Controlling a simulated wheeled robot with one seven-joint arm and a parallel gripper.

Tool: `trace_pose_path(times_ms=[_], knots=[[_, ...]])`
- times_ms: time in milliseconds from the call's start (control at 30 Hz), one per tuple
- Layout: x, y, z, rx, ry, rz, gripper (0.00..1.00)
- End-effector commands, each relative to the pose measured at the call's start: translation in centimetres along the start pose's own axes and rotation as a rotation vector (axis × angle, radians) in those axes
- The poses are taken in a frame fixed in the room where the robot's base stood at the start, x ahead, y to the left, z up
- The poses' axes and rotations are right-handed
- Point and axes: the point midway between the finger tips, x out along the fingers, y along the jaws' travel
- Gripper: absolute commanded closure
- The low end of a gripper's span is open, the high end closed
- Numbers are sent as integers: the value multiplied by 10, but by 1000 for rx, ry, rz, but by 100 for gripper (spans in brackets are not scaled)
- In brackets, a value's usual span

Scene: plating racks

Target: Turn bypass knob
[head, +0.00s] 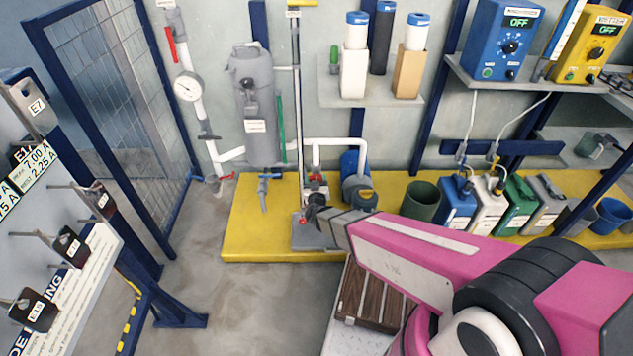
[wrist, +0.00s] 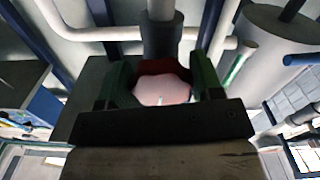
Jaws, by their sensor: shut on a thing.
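The bypass knob (wrist: 161,88) is a round red knob with a pale pink face, seen between the jaws in the wrist view. My gripper (wrist: 160,78) is shut on it, one dark green finger at each side. Behind it a grey fitting joins a vertical pipe. In the head view my gripper (head: 318,207) is at the foot of the vertical pipe on the yellow skid. It is small there and hides much of the knob. Red parts show beside it, but I cannot tell which belongs to the knob.
A blue pump (head: 355,172) and a white pipe (head: 341,142) stand close right of my gripper. A grey filter housing (head: 254,105) and a pressure gauge (head: 187,86) are to the left. Several coloured jugs stand right on the yellow skid (head: 246,222).

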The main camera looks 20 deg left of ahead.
Motion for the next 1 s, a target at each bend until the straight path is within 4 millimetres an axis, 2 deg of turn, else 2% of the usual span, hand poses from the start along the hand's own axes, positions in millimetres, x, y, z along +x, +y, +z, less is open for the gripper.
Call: trace_pose_path(times_ms=[600,1000], knots=[[0,-2,0,388,1,0,64],[0,-3,-1,472,1,0,64]])
